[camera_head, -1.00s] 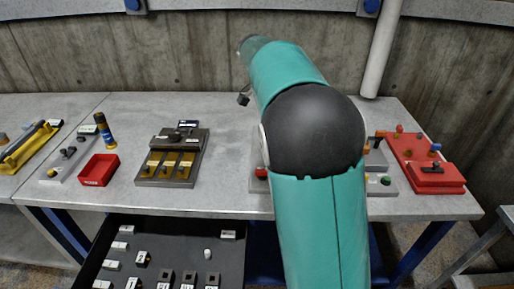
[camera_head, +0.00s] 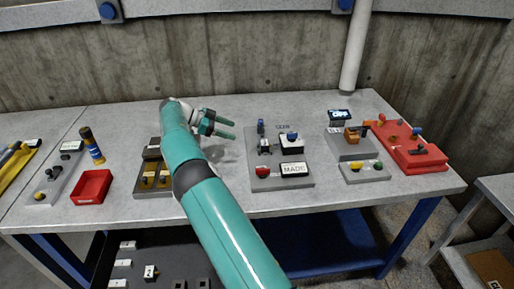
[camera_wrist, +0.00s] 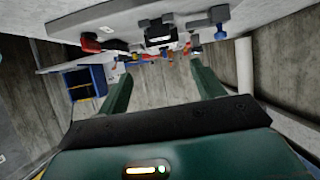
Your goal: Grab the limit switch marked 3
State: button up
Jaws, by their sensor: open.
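My gripper (camera_head: 226,130) is open and empty above the back of the bench, with its fingers pointing right. Its two green fingers also show in the wrist view (camera_wrist: 160,72), with nothing between them. A dark drawer (camera_head: 182,260) sits below the front edge of the bench at lower left, well away from the gripper. In it a small pale block with a dark mark (camera_head: 150,272) and dark blocks (camera_head: 178,284) show beside white labels. Their marks are too small to read, so I cannot tell which is limit switch 3. My arm hides the drawer's right part.
A grey panel (camera_head: 265,180) stands right of the gripper. A red board (camera_head: 420,155) is at the right end of the bench (camera_head: 330,205). A red tray (camera_head: 92,187) and a dark panel with yellow plates (camera_head: 152,180) are at left. A white pipe (camera_head: 355,45) rises behind.

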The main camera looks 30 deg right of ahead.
jog(key=a, duration=0.1)
send_near(264, 142)
jog(key=shift+x, duration=3.9)
jog(key=shift+s, duration=0.15)
jog(key=c, duration=1.1)
